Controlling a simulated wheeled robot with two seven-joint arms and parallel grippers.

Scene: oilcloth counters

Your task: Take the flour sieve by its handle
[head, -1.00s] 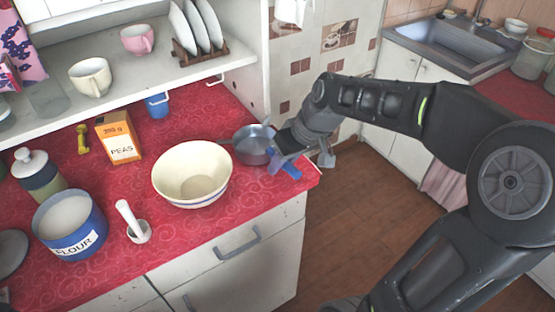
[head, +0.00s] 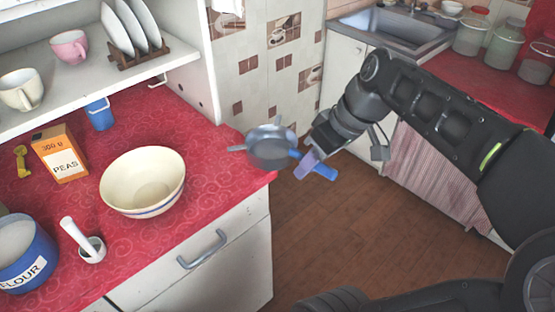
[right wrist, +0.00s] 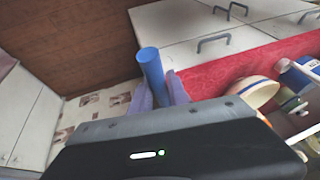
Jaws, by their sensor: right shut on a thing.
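The flour sieve has a grey metal bowl (head: 270,147) with small side lugs and a blue handle (head: 324,172). It shows in the head view at the counter's right end, its bowl partly in front of the red corner and apparently raised off the top. My right gripper (head: 307,163) is shut on the blue handle. In the right wrist view the blue handle (right wrist: 151,70) stands between the two purple-grey fingers (right wrist: 157,95); the bowl is hidden there. My left gripper is not in view.
A cream bowl (head: 143,182), a flour crock (head: 22,255), a mortar with pestle (head: 91,248) and a peas box (head: 60,153) stand on the red counter (head: 210,165). A tiled wall (head: 262,60) rises behind. Open floor (head: 340,235) lies to the right.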

